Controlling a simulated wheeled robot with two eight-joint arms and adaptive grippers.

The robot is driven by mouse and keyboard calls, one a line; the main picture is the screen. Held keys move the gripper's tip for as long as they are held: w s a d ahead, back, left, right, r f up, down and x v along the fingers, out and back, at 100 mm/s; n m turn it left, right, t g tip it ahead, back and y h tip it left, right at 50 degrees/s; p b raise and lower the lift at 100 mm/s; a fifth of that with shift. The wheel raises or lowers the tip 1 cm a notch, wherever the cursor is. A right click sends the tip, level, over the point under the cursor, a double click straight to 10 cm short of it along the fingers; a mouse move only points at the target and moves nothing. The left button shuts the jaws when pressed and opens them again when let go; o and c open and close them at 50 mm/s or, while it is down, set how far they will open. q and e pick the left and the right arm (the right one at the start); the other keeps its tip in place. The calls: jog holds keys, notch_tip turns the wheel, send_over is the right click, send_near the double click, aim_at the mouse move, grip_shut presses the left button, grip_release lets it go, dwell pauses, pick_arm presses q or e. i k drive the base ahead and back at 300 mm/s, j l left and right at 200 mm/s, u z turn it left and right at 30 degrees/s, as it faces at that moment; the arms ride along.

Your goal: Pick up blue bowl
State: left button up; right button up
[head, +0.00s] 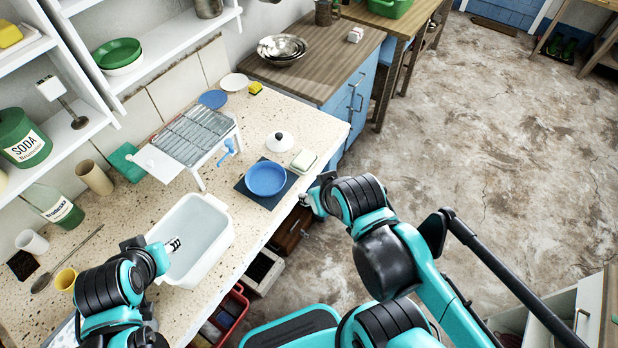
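The blue bowl (266,178) sits upright on a dark square mat (285,194) on the speckled stone counter. My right gripper (312,196) is just right of the bowl and mat, near the counter's front edge, apart from the bowl. Its fingers are small and partly hidden by my arm, so I cannot tell whether they are open. My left gripper (172,245) is over the left side of the white basin, well left of the bowl. Its fingers are too small to read clearly.
The white basin (212,207) stands left of the bowl. A metal dish rack (195,133), a blue brush (227,152), a white lid (280,142) and a soap bar (304,160) surround it. A blue plate (213,99) lies farther back. Open floor (480,150) lies to the right.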

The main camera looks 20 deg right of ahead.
aim_at(264, 179)
jog(key=z, duration=0.35)
jog(key=k+j+u, duration=0.15)
jog(key=u, duration=1.85)
jog(key=z, duration=0.5)
jog(key=l+z, duration=0.1)
jog(key=z, duration=0.9)
jog(key=l+z, duration=0.1)
jog(key=z, duration=0.4)
jog(key=i+l+u, duration=0.15)
jog(key=l+u, duration=0.25)
jog(key=i+l+u, duration=0.1)
jog(key=l+u, duration=0.25)
jog(key=l, duration=0.15)
jog(key=l+u, duration=0.75)
jog(key=l, duration=0.25)
